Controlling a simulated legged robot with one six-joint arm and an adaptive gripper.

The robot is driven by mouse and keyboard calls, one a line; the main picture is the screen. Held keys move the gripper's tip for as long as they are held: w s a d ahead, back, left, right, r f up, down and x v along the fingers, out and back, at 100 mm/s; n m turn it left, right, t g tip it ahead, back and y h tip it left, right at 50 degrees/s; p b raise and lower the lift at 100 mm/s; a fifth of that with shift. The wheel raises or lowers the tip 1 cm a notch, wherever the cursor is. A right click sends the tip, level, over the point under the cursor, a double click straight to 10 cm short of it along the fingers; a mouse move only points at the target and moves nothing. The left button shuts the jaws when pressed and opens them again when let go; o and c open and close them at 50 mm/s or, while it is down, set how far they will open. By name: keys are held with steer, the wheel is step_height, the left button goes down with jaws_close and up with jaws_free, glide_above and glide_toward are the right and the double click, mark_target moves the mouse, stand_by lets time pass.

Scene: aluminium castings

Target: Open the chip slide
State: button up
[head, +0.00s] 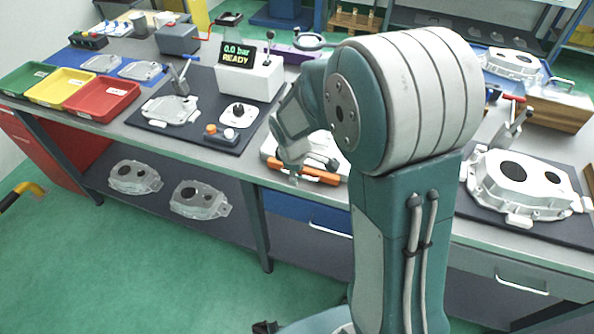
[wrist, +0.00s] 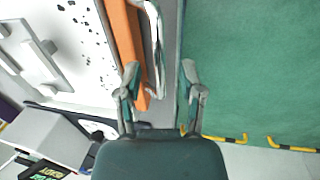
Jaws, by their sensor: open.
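What I take to be the chip slide is a pale tray (head: 271,146) with an orange front bar (head: 322,175), at the bench's front edge in the head view, partly hidden behind my arm. In the wrist view its white surface (wrist: 88,62) carries dark specks, and the orange bar (wrist: 124,38) runs along its side. A curved grey-white handle (wrist: 157,42) lies beside the bar. My gripper (wrist: 162,84) is open, with one finger over the orange bar and the other beyond the bench edge, over green floor. In the head view my gripper (head: 293,172) is at the bar's left end.
Red (head: 102,97), yellow and green bins are at far left. A large casting (head: 523,187) lies at right. A blue drawer (head: 288,206) is below.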

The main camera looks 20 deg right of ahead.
jaws_close()
steer(key=s+a, duration=0.4)
steer(key=s, duration=0.1)
steer(key=shift+s, duration=0.25)
jaws_free()
steer(key=shift+r, duration=0.1)
step_height(320, 180, up, 12)
steer(key=s+a, duration=0.1)
steer(key=shift+s+a+f, duration=0.2)
steer(key=shift+s+f, duration=0.05)
steer(key=shift+s, duration=0.15)
